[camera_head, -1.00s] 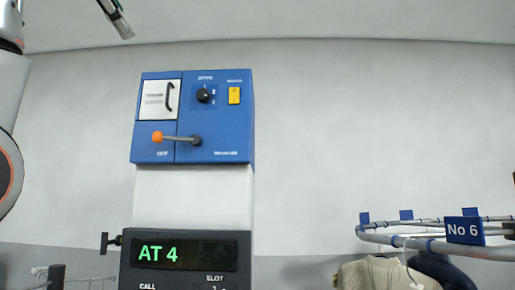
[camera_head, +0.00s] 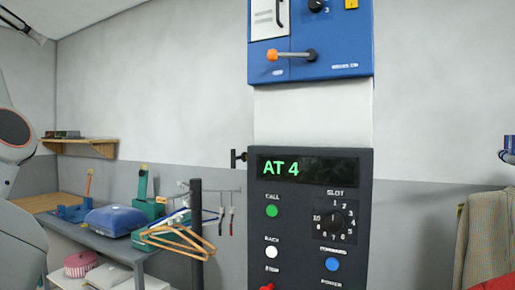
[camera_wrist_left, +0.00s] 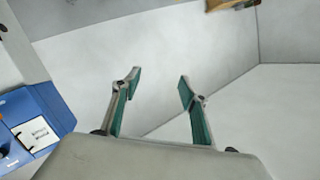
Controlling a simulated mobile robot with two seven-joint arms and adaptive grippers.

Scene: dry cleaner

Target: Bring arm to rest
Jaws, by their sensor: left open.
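My left arm (camera_head: 18,150) shows at the left edge of the head view. My left gripper (camera_head: 22,25) is partly in view at the top left corner, raised high and clear of everything. In the left wrist view its two green-padded fingers (camera_wrist_left: 157,85) are spread apart with nothing between them, against bare wall. My right gripper is in neither view.
A blue control box (camera_head: 335,65) with an orange-tipped lever sits on a white column above a dark panel (camera_head: 310,240) reading "AT 4". Garments (camera_head: 490,240) hang right.

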